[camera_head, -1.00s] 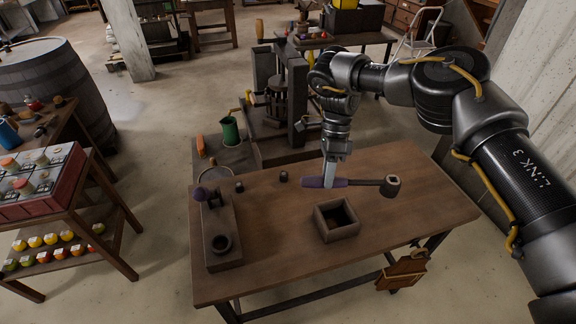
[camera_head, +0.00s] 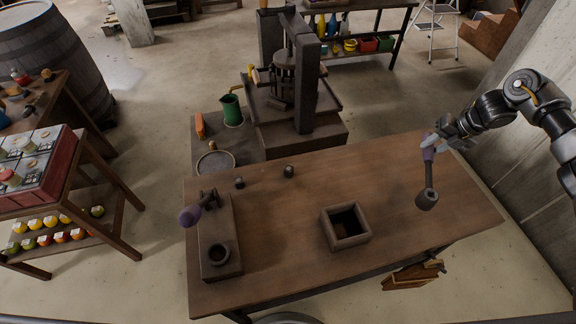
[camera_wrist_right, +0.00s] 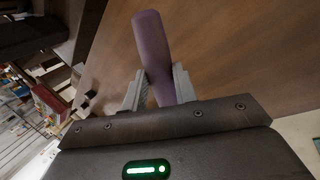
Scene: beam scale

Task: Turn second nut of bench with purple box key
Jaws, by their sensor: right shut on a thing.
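The box key has a purple handle (camera_head: 429,154) and a dark socket head (camera_head: 427,199). My right gripper (camera_head: 434,141) is shut on the purple handle over the right end of the wooden bench (camera_head: 290,225), the socket end pointing down in the picture. In the right wrist view the handle (camera_wrist_right: 153,50) stands between the two fingers. Two small dark pieces that look like nuts, one left (camera_head: 239,182) and one right (camera_head: 288,171), lie near the bench's back edge, well left of the key. My left gripper is out of view.
A dark block (camera_head: 220,230) at the bench's left end carries a fitting with a purple knob (camera_head: 190,215) and a round cup (camera_head: 219,254). An open square box (camera_head: 345,240) stands mid-bench. A press (camera_head: 300,100) stands behind. The bench top between box and key is clear.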

